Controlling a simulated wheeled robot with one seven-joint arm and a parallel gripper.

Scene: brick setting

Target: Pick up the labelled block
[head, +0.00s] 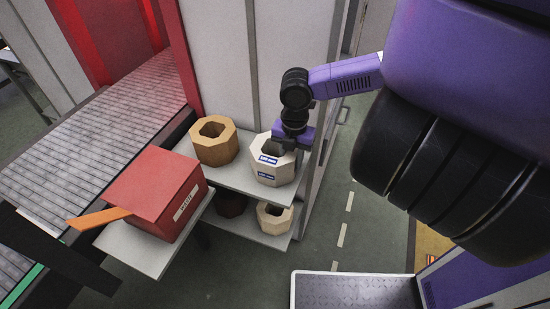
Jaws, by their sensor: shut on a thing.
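The labelled block (272,172) is a cream, many-sided block with a hollow middle and two blue-and-white labels on its front. It stands upright at the right end of the upper grey shelf (234,178). My gripper (287,147) reaches down onto its top rim from behind and is shut on it. The fingertips are partly hidden by the block and the gripper body. I cannot tell whether the block touches the shelf or is slightly raised.
A tan hollow block (214,141) stands left of the labelled one. Below are a dark block (231,205) and a cream block (274,217) on the lower shelf. A red waste box (155,196) stands at left beside a conveyor (105,135). A grey cabinet wall (290,60) rises behind.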

